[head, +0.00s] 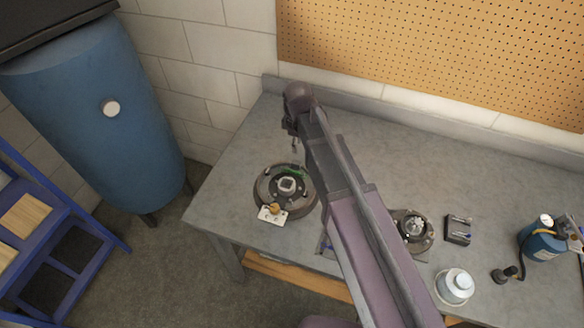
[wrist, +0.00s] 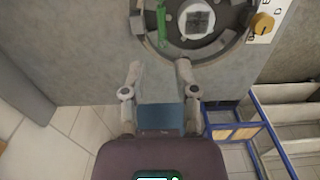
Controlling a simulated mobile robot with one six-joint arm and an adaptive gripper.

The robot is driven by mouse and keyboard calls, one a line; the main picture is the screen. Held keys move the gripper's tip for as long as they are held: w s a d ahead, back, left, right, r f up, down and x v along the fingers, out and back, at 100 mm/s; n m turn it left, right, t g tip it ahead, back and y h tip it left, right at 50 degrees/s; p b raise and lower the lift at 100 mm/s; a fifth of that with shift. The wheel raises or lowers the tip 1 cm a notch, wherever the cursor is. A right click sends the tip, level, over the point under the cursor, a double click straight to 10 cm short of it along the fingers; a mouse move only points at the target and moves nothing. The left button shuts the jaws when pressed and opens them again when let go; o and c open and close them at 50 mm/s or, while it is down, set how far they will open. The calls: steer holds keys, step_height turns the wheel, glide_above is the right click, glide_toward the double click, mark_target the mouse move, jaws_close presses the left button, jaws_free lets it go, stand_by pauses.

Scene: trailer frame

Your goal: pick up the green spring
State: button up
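The green spring (wrist: 162,20) is a thin green piece at the top of the wrist view, over the left part of a round dark drum assembly (wrist: 216,45). In the head view the spring (head: 296,169) shows as a small green strip on the far side of the assembly (head: 265,190), which lies on the bench. My gripper (wrist: 159,68) is open and empty, its two fingers apart, with the spring beyond the fingertips and roughly in line with the gap. In the head view my gripper (head: 295,143) hangs just behind the assembly; its fingers are hard to make out.
A white plate with a brass knob (head: 271,213) sits at the assembly's front edge. Right of my arm are another round part (head: 413,228), a dark tray (head: 457,229), a white container (head: 456,287) and a blue bottle (head: 543,242). The left bench top is clear behind the assembly.

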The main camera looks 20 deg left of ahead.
steer(key=shift+s+a, duration=0.15)
steer(key=shift+a, duration=0.05)
steer(key=b, duration=0.9)
glide_above(293, 171)
steer(key=f, duration=0.8)
steer(key=shift+d+f, duration=0.2)
steer(key=shift+f, duration=0.1)
steer(key=f+b, duration=0.3)
steer(key=shift+a+f, duration=0.2)
steer(key=shift+a, duration=0.15)
steer(key=shift+f+b, duration=0.9)
steer(key=shift+b, duration=0.05)
jaws_close()
